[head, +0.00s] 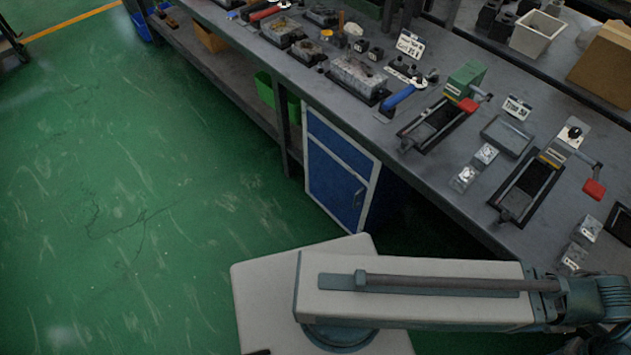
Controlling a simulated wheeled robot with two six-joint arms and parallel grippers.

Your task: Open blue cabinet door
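The blue cabinet door (335,175) is under the workbench near the picture's centre. It has a light grey frame and a small handle (358,197) near its right edge. It appears shut. One of my arms crosses the lower part of the view in front of the cabinet and runs to the right edge. Neither gripper shows. What is inside the cabinet is hidden.
The dark workbench (455,205) runs from upper left to lower right, carrying valve blocks, tools and vises with red handles. A green bin (265,90) stands on the lower shelf left of the cabinet. The green floor (130,200) at left is clear.

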